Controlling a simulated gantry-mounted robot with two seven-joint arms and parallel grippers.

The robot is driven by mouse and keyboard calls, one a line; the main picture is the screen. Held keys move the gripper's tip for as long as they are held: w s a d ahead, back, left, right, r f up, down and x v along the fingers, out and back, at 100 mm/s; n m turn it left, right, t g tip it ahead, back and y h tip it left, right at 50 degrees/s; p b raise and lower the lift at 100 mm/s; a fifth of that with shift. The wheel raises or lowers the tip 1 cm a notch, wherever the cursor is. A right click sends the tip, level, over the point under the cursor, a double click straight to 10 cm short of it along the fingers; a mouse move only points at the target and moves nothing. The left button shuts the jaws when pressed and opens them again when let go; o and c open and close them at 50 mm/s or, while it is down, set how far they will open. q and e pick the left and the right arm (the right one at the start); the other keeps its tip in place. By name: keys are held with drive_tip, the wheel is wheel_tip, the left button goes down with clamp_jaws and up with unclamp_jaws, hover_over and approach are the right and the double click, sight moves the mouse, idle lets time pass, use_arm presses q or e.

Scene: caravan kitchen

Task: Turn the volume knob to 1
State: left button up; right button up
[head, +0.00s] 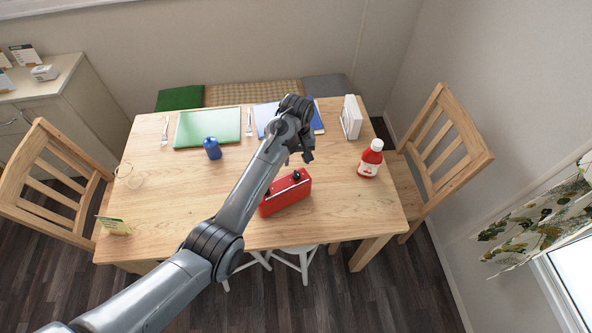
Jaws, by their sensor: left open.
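A red box-shaped device (287,193), likely the one with the volume knob, stands on the wooden table near its front edge, right of my left forearm. A small dark knob-like part (296,174) shows on its top; its setting is too small to read. My left gripper (299,160) is open and hangs just above and behind the red device, apart from it as far as I can tell. My left arm crosses the table and hides part of the tabletop and perhaps the device's left edge. My right gripper is not in view.
The wooden table (165,215) also holds a blue can (212,148), a green placemat (208,127), a red bottle (370,158), a white upright holder (351,117) and a small card (113,225). Chairs stand left (60,190) and right (440,150). The front right tabletop is clear.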

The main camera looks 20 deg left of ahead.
sight(296, 173)
use_arm(q)
wheel_tip(296, 173, down, 8)
drive_tip(key=shift+r+p, duration=0.1)
drive_tip(key=shift+p, duration=0.25)
clamp_jaws()
idle(0.4)
